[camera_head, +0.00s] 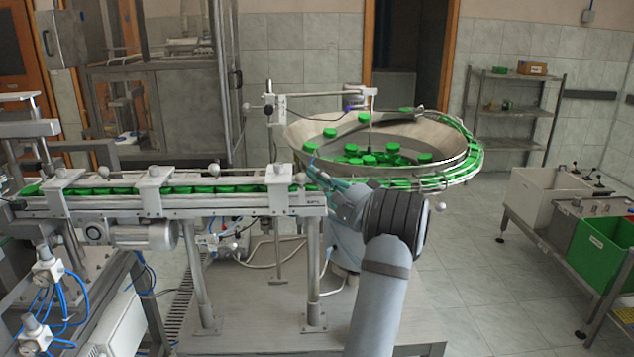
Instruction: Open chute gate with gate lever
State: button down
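The cap chute (180,204) is a metal track on posts, filled with a row of green caps, and runs from the left to the bowl feeder. Small levers with round pale knobs stand along it; one knob (298,177) is at its right end, near my gripper. I cannot tell which one is the gate lever, nor make out the gate. My arm rises from the bottom and bends left at the wrist. My gripper (316,174) is small in view at the chute's right end, beside the bowl. Its fingers are partly hidden, and neither their opening nor any contact is clear.
The round bowl feeder (308,131) holds several loose green caps, with a curved cap rail (474,147) around its right side. A white bin (540,196) and a green bin (598,255) stand on a cart at right. A metal shelf (515,110) stands behind. Open floor lies between.

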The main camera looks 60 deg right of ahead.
jog(key=shift+s+a+f+n+t+b, duration=0.15)
jog(key=shift+f+n+t+b, duration=0.2)
jog(key=shift+b, duration=1.85)
jog(key=shift+a+f+n+t+b, duration=0.15)
jog(key=shift+n+t+b, duration=0.3)
jog(key=shift+b, duration=1.75)
